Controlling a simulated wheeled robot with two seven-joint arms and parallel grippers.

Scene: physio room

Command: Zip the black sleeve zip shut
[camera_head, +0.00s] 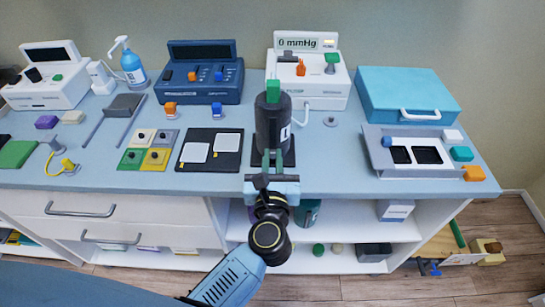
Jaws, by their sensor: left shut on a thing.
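The black sleeve (271,115) stands upright on a dark base plate near the counter's front edge. It has a green block (273,90) at its top and a small white label on its right side. My left gripper (272,158) reaches up from below to the lower front of the sleeve. Its jaws are shut on a small part there, at the black sleeve zip. The fingers hide that part, and I cannot make out the zip's line or how far it is closed. My right gripper is not in view.
A white mmHg device (318,88) stands close behind the sleeve, with a white tube beside it. A black board (184,163) with two white pads lies left. A grey panel (380,161) and teal case (372,92) stand right. Open shelves lie below the counter.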

